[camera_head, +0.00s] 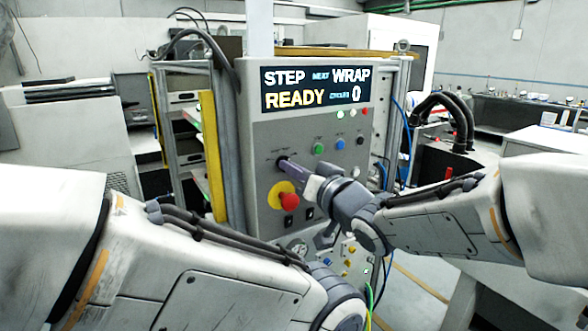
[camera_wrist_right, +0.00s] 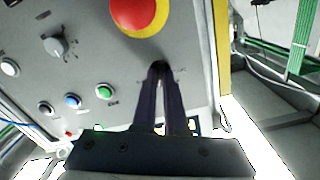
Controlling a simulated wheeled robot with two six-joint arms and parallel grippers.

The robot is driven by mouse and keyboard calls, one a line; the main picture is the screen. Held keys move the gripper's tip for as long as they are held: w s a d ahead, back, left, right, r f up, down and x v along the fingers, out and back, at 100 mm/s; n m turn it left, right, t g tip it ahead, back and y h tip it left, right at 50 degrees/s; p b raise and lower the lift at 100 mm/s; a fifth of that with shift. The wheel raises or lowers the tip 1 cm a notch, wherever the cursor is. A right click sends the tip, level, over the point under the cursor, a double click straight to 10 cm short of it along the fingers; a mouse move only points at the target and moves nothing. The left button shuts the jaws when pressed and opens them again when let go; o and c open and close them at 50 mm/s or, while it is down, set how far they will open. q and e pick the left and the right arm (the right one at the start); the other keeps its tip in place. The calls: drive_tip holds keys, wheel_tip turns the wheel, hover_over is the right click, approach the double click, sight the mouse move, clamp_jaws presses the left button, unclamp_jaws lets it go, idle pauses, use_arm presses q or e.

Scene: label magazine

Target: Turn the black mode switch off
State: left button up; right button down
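The grey control panel (camera_head: 262,225) stands in front of me. The black mode switch (camera_head: 281,161) sits on its left part, above the red emergency button (camera_head: 290,201) on its yellow disc. My right gripper (camera_head: 287,165) reaches it from the right. In the right wrist view the two dark fingers (camera_wrist_right: 158,70) lie close together, with a narrow gap, and their tips are at the switch and seem closed around it. The fingers hide most of the switch, so its turn position is not readable. The left arm shows at lower left; its gripper is out of view.
The display (camera_head: 315,88) reads STEP, NEXT WRAP, READY and CYCLES 0. Green (camera_head: 318,149), blue (camera_head: 340,143) and black buttons sit right of the switch. The red button also shows in the right wrist view (camera_wrist_right: 137,14), close to the fingertips. Small rocker switches sit below.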

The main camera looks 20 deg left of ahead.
drive_tip(key=n+b, duration=1.1)
drive_tip(key=n, duration=0.6)
drive_tip(key=shift+s+r+n, duration=0.1)
drive_tip(key=shift+n, duration=0.3)
idle(0.5)
drive_tip(key=c, duration=1)
unclamp_jaws()
drive_tip(key=shift+a, duration=0.15)
drive_tip(key=shift+o, duration=0.2)
